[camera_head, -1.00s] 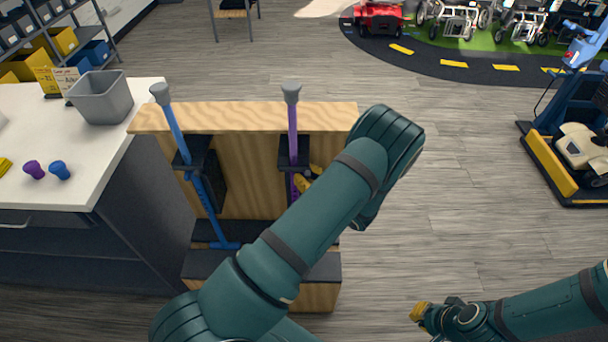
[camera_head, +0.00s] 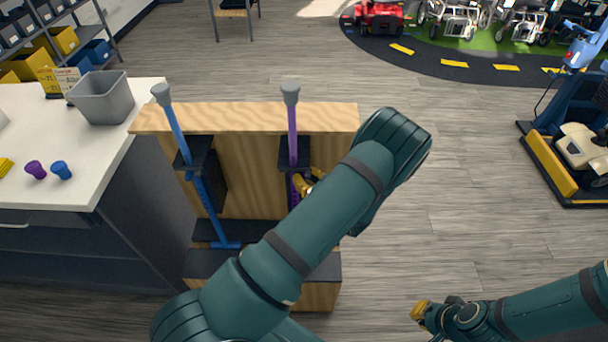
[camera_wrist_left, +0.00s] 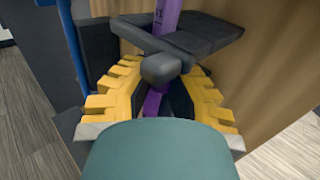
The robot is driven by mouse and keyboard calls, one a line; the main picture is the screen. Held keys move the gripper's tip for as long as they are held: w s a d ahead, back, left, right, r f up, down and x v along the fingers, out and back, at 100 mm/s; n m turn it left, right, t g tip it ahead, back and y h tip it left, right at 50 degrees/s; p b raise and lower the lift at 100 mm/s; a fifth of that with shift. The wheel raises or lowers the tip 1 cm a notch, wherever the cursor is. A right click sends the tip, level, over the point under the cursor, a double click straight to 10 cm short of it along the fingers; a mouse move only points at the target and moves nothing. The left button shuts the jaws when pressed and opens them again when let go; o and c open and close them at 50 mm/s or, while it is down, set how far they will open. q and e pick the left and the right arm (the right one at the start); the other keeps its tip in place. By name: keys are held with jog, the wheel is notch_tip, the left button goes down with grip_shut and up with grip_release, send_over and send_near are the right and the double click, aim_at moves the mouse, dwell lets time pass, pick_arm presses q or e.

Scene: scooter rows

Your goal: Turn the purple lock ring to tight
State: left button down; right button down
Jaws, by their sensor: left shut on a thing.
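A purple pole (camera_head: 292,130) with a grey cap stands upright in a black bracket (camera_head: 294,152) on a wooden stand (camera_head: 245,115). My left gripper (camera_head: 307,183) is just below that bracket, partly hidden by my own arm. In the left wrist view its yellow fingers (camera_wrist_left: 162,95) close in from both sides around purple material low on the pole. The purple lock ring is mostly hidden between the fingers, so its turn position and any marking cannot be read. My right gripper (camera_head: 420,310) is at lower right, away from the stand; its opening is unclear.
A blue pole (camera_head: 178,130) leans in its own black bracket left of the purple one. A white counter (camera_head: 105,150) at left holds a grey bin (camera_head: 101,98), a purple cup (camera_head: 36,169) and a blue cup (camera_head: 61,170).

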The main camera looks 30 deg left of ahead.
pick_arm(q)
jog(key=shift+s+a+m+t+h+p, duration=0.35)
jog(key=shift+m+t+h+p, duration=0.6)
jog(key=shift+m+t+h, duration=0.65)
jog(key=shift+s+a+m+t+h+p, duration=0.2)
jog(key=shift+s+m+t+h+p, duration=0.2)
jog(key=shift+m+t+h+p, duration=1.15)
jog(key=shift+s+a+m+t+h+p, duration=0.35)
jog(key=shift+m+t+h, duration=0.8)
jog(key=shift+t, duration=1)
jog(key=c, duration=0.9)
grip_release()
jog(key=shift+c, duration=0.2)
jog(key=v, duration=1.2)
jog(key=shift+o, duration=0.3)
